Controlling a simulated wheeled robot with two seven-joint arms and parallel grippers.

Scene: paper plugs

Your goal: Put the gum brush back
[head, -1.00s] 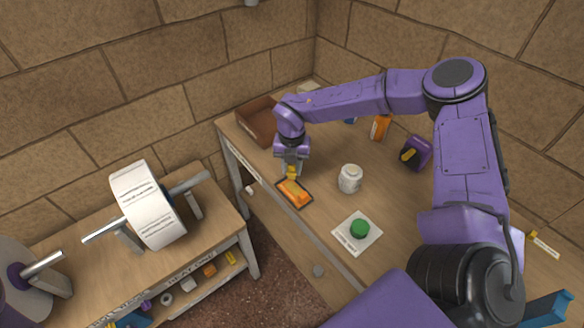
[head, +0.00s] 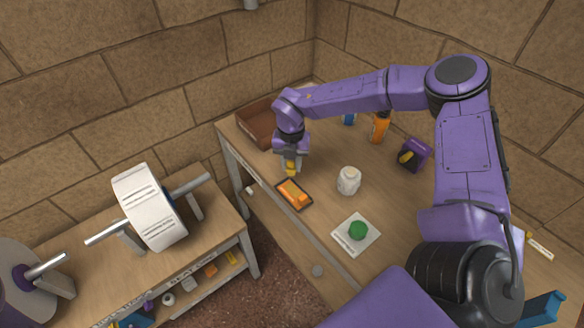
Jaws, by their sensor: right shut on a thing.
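My right gripper (head: 291,160) is shut on a small yellow thing (head: 291,169), held low over the table's left edge. The thing is mostly hidden by the fingers. It may be the gum brush, but it is too small to be sure. Just in front of it a dark flat tray (head: 305,206) lies on the table with an orange block (head: 294,192) on it. A gap shows between the held thing and the block. A white jar (head: 348,181) stands upright to the right of the tray. My left gripper is not in view.
A brown open box (head: 258,122) stands behind my gripper. An orange bottle (head: 381,127), a purple holder with a yellow part (head: 415,155) and a green thing (head: 358,230) on a white card (head: 345,238) are further right. A lower bench (head: 215,225) with a white roll (head: 150,207) is at left.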

